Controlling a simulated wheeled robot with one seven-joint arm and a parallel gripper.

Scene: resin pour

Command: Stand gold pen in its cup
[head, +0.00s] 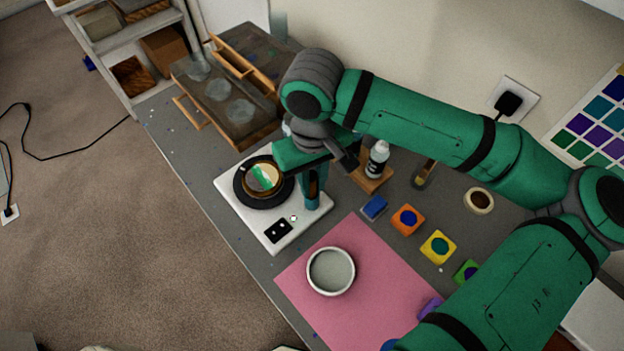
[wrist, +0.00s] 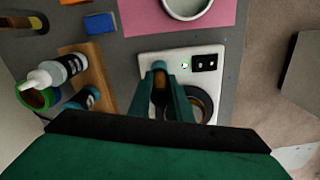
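A slim tan-gold piece (head: 426,170) with dark parts lies or leans on the grey bench right of the bottle rack; I cannot tell whether it is the gold pen. It also shows at the upper left of the wrist view (wrist: 38,24). A small round cup with a green and blue rim (wrist: 37,97) stands by the rack; I cannot tell whether it is the pen's cup. My gripper (head: 312,200) points down over the hotplate's right edge. Its teal fingers (wrist: 162,75) are close together, with a narrow brown patch between them, a held thing or finger padding.
The white hotplate (head: 285,233) carries a dark pan (head: 243,192). A wooden rack (head: 371,184) holds a white bottle (head: 377,158). A pink mat (head: 360,300) with a round white mould (head: 331,292) lies in front. Several coloured blocks line the mat's right side.

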